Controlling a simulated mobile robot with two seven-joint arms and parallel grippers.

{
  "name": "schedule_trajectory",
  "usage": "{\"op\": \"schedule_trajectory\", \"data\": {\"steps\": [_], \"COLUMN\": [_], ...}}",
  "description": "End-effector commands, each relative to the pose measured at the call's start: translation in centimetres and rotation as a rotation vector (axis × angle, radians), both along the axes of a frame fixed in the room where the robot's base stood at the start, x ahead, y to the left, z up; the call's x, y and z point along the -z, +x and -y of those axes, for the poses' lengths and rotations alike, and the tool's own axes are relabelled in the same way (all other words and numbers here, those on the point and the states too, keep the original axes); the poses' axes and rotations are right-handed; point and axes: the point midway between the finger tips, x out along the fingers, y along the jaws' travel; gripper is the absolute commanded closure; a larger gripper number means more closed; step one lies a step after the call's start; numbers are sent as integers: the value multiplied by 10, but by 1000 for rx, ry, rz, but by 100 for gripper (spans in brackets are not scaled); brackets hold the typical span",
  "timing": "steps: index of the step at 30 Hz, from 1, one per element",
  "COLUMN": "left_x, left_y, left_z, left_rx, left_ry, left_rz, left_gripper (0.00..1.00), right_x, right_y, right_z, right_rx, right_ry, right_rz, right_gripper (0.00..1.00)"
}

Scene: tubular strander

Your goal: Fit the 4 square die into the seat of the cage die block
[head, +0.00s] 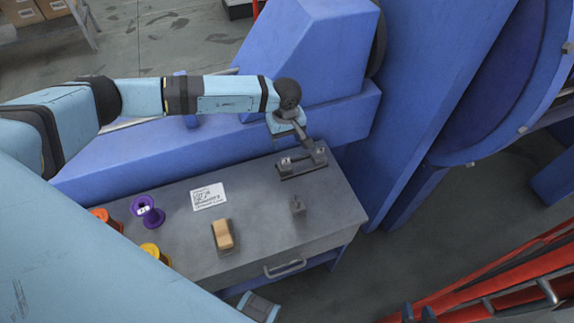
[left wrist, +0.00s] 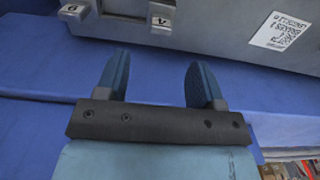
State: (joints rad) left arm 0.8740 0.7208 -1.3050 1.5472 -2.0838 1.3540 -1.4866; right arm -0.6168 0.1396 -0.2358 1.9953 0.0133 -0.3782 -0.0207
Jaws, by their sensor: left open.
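My left gripper (head: 303,137) hangs over the back right of the grey bench, close to a long dark block (head: 303,165) with two raised ends, perhaps the cage die block. In the left wrist view the gripper (left wrist: 158,80) has its two blue fingers wide apart with nothing between them. Beyond the fingers stand two small grey square pieces with marked faces. One mark (left wrist: 72,11) looks like a 6 or 9; the other (left wrist: 161,20) looks like an upside-down 4. A separate small grey piece (head: 297,205) stands on the bench in front of the dark block.
The bench top (head: 260,213) also holds a white card (head: 208,197), a tan block (head: 222,234), a purple spool (head: 148,211), a yellow spool (head: 154,253) and an orange spool (head: 104,217). Blue machine housing (head: 310,50) rises behind. A red frame (head: 500,277) stands at right.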

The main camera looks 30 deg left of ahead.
Motion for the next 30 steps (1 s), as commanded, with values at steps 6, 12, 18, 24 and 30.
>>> {"op": "schedule_trajectory", "data": {"steps": [6, 12, 18, 24, 30], "left_x": [35, 47, 78, 93, 94], "left_y": [0, 0, -1, 0, 0], "left_z": [1, 0, -5, -5, -5], "left_rx": [-2, -2, -3, -1, -1], "left_ry": [-1, -3, -4, -4, -4], "left_rz": [-1, -1, -2, 2, 2], "left_gripper": [38, 38, 38, 38, 38], "right_x": [-3, -5, -11, -12, -12], "right_y": [0, 0, 1, 1, 1], "right_z": [0, 0, 1, 1, 1], "right_rx": [0, 0, 0, 1, 1], "right_ry": [0, -2, -2, -2, -2], "right_rz": [0, -1, -1, 1, 1], "right_gripper": [62, 62, 62, 62, 62]}}
